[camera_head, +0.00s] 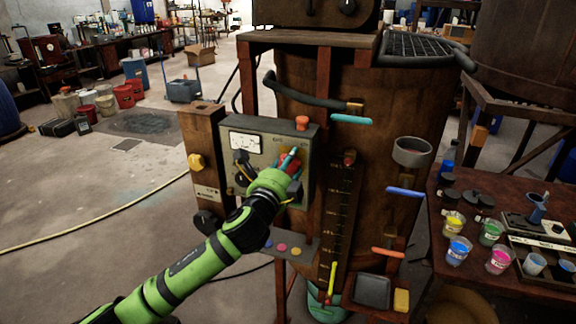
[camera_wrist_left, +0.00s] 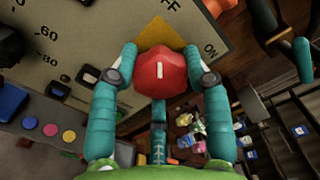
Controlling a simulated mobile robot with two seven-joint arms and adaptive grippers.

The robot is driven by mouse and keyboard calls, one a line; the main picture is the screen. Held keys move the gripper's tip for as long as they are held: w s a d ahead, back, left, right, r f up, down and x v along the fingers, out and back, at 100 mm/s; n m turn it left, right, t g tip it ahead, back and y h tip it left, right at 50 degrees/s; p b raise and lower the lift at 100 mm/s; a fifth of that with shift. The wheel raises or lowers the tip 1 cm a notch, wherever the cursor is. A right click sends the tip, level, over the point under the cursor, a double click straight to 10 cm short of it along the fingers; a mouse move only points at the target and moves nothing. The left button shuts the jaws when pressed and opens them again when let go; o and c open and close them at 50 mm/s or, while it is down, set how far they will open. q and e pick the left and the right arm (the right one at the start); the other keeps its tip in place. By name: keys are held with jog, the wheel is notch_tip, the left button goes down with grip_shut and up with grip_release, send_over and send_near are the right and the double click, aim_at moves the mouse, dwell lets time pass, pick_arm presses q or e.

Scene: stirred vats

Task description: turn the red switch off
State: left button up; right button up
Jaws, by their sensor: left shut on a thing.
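The red switch (camera_wrist_left: 161,74) is a faceted red knob with a short white mark, in front of a yellow plate (camera_wrist_left: 160,35) on the grey control box (camera_head: 268,144). OFF and ON are printed beside it. In the wrist view the white mark runs roughly up and down; I cannot tell for sure which label it points to. My left gripper (camera_wrist_left: 161,58) has its teal fingers shut on opposite sides of the knob. In the head view the gripper (camera_head: 290,160) mostly hides the knob. My right gripper is not in view.
A red-orange button (camera_head: 302,122) sits on top of the control box. A black dial (camera_head: 242,158) is left of the gripper. Coloured buttons (camera_head: 282,248) line a ledge below. The brown vat (camera_head: 400,110) stands to the right, with a table (camera_head: 500,275) of paint cups.

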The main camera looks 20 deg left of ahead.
pick_arm(q)
jog(key=shift+a+r, duration=0.1)
jog(key=shift+r, duration=0.1)
jog(key=o, duration=1)
jog(key=shift+o, duration=0.8)
jog(key=shift+f, duration=0.1)
jog(key=shift+s, duration=0.1)
jog(key=s, duration=1.1)
jog(key=shift+s+a, duration=0.2)
jog(key=shift+s, duration=0.2)
